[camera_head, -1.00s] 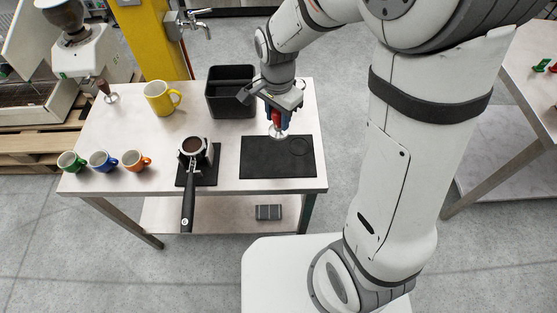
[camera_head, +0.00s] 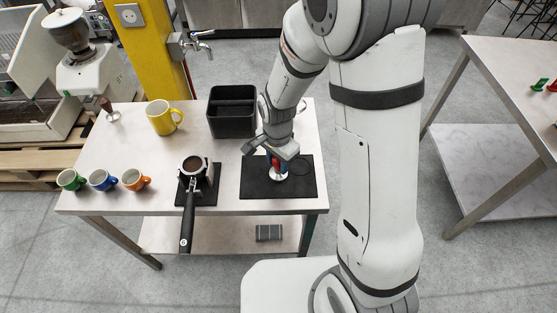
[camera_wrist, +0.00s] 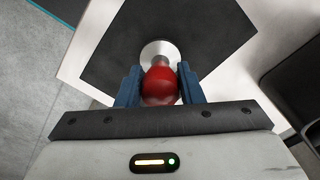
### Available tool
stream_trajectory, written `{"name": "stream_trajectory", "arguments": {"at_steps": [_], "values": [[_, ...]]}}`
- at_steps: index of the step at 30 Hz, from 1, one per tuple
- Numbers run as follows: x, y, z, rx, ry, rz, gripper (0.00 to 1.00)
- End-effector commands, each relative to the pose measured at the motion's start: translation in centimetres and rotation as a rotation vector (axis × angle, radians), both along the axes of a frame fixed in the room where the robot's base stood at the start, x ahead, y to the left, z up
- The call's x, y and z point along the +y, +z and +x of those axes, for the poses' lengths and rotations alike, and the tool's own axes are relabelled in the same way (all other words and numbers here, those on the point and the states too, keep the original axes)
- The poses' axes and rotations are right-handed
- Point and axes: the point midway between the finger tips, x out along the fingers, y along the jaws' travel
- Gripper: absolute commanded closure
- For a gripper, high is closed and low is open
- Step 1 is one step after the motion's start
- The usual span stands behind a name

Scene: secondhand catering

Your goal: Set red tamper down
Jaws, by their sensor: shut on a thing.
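The red tamper (camera_wrist: 160,82) is held between the two blue fingers of my gripper (camera_wrist: 159,88) in the wrist view. Its round metal base points away from the camera, over the black mat (camera_wrist: 212,22). In the head view my gripper (camera_head: 277,163) is low over the black mat (camera_head: 255,184), and the tamper's metal base (camera_head: 278,176) shows just under the fingers. I cannot tell whether the base touches the mat. A faint ring mark lies on the mat's right part, partly behind the gripper.
A black knock box (camera_head: 232,115) stands behind the mat. A portafilter (camera_head: 187,215) rests on its stand to the left. A yellow mug (camera_head: 163,118), several small cups and another tamper (camera_head: 110,112) stand farther left. The mat's front is clear.

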Motion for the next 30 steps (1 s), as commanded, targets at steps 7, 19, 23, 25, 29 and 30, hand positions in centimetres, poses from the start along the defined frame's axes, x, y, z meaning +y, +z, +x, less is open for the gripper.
{"name": "stream_trajectory", "arguments": {"at_steps": [7, 19, 23, 25, 29, 30], "values": [[0.0, -0.3, 0.0, 0.0, 0.0, 0.0, 0.6], [-0.1, -0.2, 0.0, 0.0, -0.001, 0.0, 0.44], [-0.1, 0.4, 0.1, -0.001, -0.001, 0.0, 0.44], [0.0, 1.2, 0.1, -0.004, -0.001, 0.001, 0.44], [0.0, 3.9, 0.2, -0.007, -0.002, 0.003, 0.44], [0.0, 4.8, 0.2, -0.007, -0.002, 0.003, 0.44]]}}
